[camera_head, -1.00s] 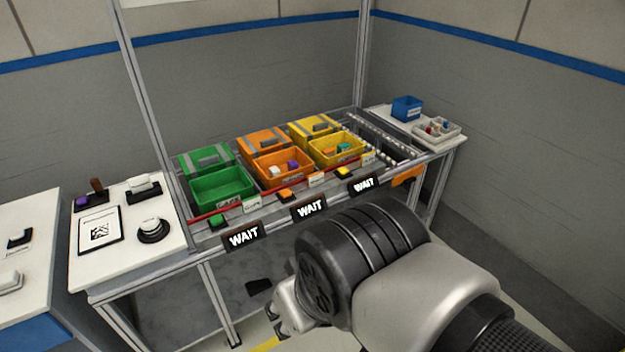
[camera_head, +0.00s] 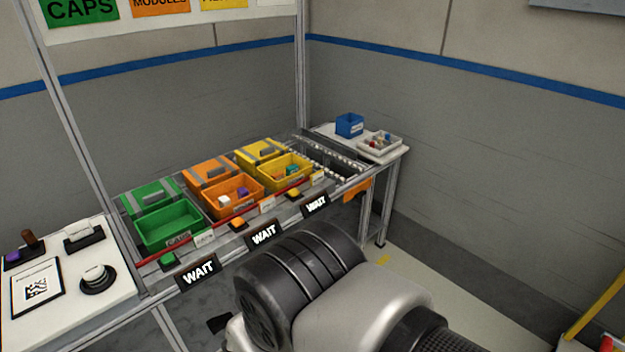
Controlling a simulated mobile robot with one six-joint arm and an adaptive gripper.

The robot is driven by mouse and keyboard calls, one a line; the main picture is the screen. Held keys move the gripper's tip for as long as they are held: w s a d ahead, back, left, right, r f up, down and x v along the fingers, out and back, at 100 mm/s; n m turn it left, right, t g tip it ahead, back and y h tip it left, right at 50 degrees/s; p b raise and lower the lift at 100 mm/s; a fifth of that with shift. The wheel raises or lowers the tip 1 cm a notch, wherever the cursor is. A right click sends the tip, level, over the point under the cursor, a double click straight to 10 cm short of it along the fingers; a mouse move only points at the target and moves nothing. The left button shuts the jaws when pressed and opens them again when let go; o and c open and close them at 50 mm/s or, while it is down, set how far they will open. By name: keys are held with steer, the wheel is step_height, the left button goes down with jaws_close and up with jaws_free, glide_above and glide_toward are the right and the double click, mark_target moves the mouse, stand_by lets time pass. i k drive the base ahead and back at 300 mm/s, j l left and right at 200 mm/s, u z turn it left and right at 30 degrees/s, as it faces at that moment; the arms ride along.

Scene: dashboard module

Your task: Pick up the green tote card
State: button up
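The green tote (camera_head: 172,226) is open and looks empty, at the left of a row of three totes on the rack. A small white card (camera_head: 204,238) with dark, unreadable marks stands at its front right corner on the rack's front rail. I take it as the green tote card, but cannot read it to be sure. My gripper (camera_head: 224,326) is low in the picture, below and in front of the rack, well apart from the card. My wrist hides most of it, so its opening and any contents cannot be told.
An orange tote (camera_head: 234,194) and a yellow tote (camera_head: 284,173) hold small parts. Black WAIT signs (camera_head: 198,272) and push buttons (camera_head: 168,261) line the rack's front. A white side table (camera_head: 70,322) stands left. A blue bin (camera_head: 349,126) stands at the far right.

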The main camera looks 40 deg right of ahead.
mark_target(201, 240)
steer(key=i+l+z, duration=0.15)
steer(key=i+z, duration=0.2)
steer(key=i, duration=0.15)
steer(key=i+z, duration=0.35)
steer(key=i+j+z, duration=0.2)
steer(key=i+z, duration=0.15)
steer(key=i, duration=0.25)
